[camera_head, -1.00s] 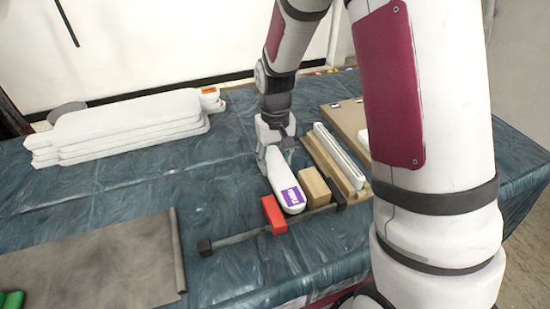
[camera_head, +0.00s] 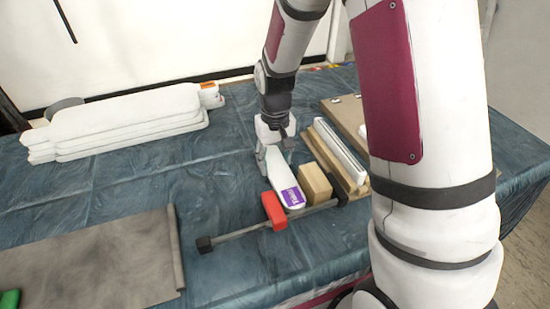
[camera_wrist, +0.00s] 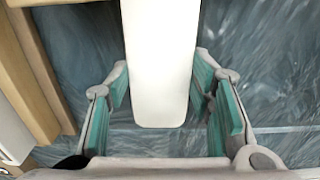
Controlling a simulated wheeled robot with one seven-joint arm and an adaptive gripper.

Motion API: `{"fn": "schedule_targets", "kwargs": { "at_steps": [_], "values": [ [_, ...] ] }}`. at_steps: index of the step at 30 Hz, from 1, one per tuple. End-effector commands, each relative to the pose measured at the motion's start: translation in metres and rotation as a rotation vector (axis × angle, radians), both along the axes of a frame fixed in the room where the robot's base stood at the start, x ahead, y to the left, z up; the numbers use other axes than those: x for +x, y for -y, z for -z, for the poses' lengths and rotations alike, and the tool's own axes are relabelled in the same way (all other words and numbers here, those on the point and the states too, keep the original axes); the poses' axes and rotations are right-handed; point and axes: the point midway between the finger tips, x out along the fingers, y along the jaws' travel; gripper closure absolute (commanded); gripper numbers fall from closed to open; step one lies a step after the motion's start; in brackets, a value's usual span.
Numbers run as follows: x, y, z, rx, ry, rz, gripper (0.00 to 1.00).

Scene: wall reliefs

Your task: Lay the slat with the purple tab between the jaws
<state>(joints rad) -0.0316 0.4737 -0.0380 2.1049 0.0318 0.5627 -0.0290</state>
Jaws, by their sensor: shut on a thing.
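The white slat (camera_head: 277,177) has a purple tab (camera_head: 292,197) at its near end. My gripper (camera_head: 275,153) is shut on the slat near its far end. In the wrist view the slat (camera_wrist: 160,60) lies between the teal finger pads of my gripper (camera_wrist: 163,100). The clamp's dark bar (camera_head: 235,236) passes at this near end. Whether the slat rests on the bar or hovers just above cannot be told.
A wooden holder with a white slat (camera_head: 338,150) stands close on the right. A grey mat (camera_head: 95,262) covers the front left. The blue cloth between mat and stack is clear.

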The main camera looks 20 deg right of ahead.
Motion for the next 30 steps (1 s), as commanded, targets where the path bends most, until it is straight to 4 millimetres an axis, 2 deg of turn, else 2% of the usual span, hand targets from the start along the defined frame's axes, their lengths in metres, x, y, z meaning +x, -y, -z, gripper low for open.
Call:
{"fn": "schedule_targets", "kwargs": {
  "at_steps": [2,3,6,15,19,23,30],
  "values": [
    [0.0,0.0,0.002,0.0,0.0,0.0,0.84],
    [0.0,0.0,0.002,0.0,0.0,0.0,0.48],
    [0.0,0.0,0.001,0.0,0.0,0.0,0.29],
    [0.0,0.0,0.001,0.0,0.0,0.0,0.29],
    [0.0,0.0,-0.007,0.0,0.001,0.0,0.29],
    [0.001,0.0,-0.027,0.0,0.005,0.0,0.29],
    [0.001,0.0,-0.077,0.0,0.006,0.0,0.29]
  ]
}}
